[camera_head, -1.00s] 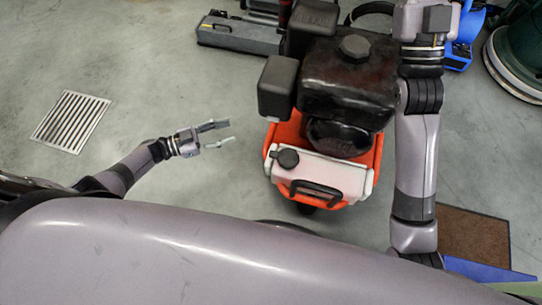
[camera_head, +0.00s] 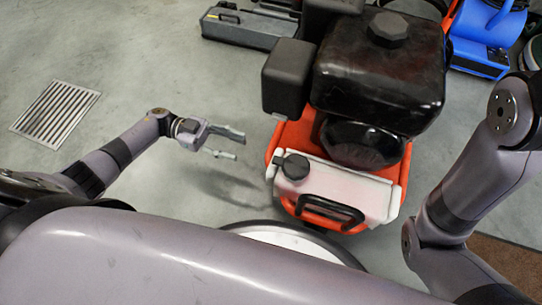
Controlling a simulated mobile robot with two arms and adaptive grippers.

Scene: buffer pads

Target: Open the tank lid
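A machine with a red-orange frame (camera_head: 350,221) stands in front of me, right of centre. A white tank (camera_head: 345,190) with a black handle sits at its near end. A round black lid (camera_head: 292,167) is seated at this tank's left corner. A second black cap (camera_head: 388,28) sits on the glossy black tank (camera_head: 376,75) above. My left gripper (camera_head: 240,147) is open and empty, to the left of the white tank and apart from it. My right arm rises at the right edge; its gripper is out of view.
A grey case (camera_head: 246,30) lies behind the machine, and a blue machine (camera_head: 484,40) stands at the back right. A floor grate (camera_head: 56,112) is at the left. A brown mat (camera_head: 510,265) shows at the lower right. The floor left of the machine is clear.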

